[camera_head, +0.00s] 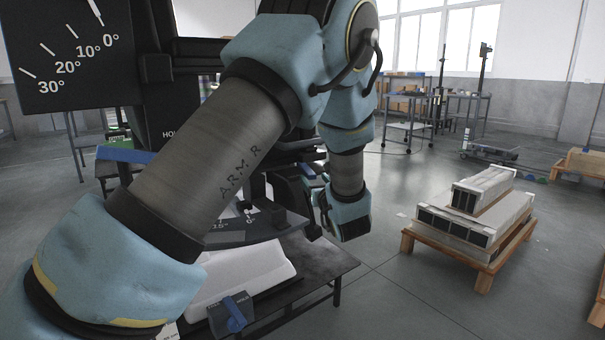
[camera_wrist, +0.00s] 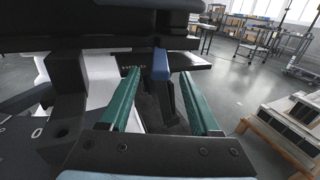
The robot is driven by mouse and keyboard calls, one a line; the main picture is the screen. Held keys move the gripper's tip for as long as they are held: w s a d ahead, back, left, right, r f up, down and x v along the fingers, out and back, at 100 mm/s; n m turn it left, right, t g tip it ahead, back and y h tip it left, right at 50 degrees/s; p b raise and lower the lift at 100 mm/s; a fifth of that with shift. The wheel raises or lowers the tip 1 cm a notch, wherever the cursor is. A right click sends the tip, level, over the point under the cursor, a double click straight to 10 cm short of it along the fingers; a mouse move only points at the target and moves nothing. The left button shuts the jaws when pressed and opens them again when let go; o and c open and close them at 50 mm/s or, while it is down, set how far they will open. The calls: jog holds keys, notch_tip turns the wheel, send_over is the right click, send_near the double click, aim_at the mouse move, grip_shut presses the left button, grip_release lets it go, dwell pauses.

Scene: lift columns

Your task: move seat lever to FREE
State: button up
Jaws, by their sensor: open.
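In the wrist view my gripper (camera_wrist: 159,76) is open, with its two green fingers apart. A dark lever with a blue end (camera_wrist: 161,66) shows between the fingers, with gaps to both sides. I cannot tell whether this is the seat lever, or how deep it lies between the fingers. No FREE marking is readable. In the head view my arm crosses the machine and hides much of it, and the gripper fingers are not clear. A small blue lever (camera_head: 236,318) sits on a dark labelled block at the lower middle.
A dark dial board (camera_head: 70,55) with degree marks stands at upper left. A white padded piece (camera_head: 240,275) lies on the dark table (camera_head: 325,262). A wooden pallet (camera_head: 487,262) with long boxes stands at right. The floor between table and pallet is clear.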

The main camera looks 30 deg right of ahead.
aim_at(308, 169)
jog(key=x, duration=0.8)
grip_shut()
dwell(0.4)
dwell(0.9)
